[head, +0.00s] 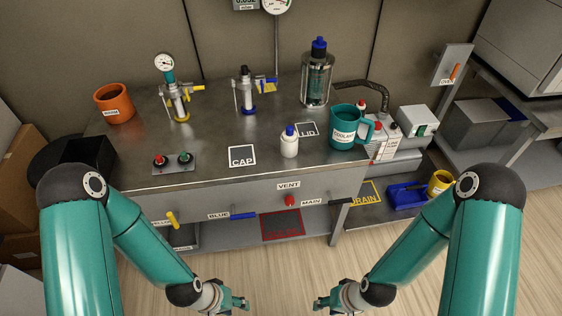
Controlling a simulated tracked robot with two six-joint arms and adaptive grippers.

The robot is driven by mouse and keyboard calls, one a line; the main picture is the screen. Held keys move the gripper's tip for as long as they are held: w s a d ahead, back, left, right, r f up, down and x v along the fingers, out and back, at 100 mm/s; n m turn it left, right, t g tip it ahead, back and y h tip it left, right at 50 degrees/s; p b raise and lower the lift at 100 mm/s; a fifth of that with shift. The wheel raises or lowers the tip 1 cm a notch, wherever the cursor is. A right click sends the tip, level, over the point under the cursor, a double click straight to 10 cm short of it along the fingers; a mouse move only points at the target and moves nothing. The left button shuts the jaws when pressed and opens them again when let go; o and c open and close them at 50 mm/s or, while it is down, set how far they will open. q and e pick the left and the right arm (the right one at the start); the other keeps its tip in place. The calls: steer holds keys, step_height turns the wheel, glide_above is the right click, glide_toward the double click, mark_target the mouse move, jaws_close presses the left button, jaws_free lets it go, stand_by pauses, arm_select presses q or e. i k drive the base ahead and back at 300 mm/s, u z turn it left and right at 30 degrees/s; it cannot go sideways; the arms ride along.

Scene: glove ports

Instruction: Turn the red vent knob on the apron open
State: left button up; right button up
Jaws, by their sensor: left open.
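The red vent knob (290,201) sits on the grey front apron (262,190) of the bench, just below the label VENT. Its exact turn is too small to tell. My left gripper (240,303) is open and empty, low in front of the bench, below and left of the knob. My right gripper (321,303) is also low in front of the bench, below and right of the knob. Its fingers are small and dark, and I cannot tell whether they are open. Neither gripper touches the knob.
A blue handle (243,216) labelled BLUE is left of the knob, and a yellow handle (173,219) is further left. The space before the apron is clear.

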mark_target(289, 201)
steer(key=z, duration=0.15)
steer(key=k, duration=1.4)
steer(key=u, duration=0.45)
steer(key=i, duration=1)
steer(key=z, duration=0.05)
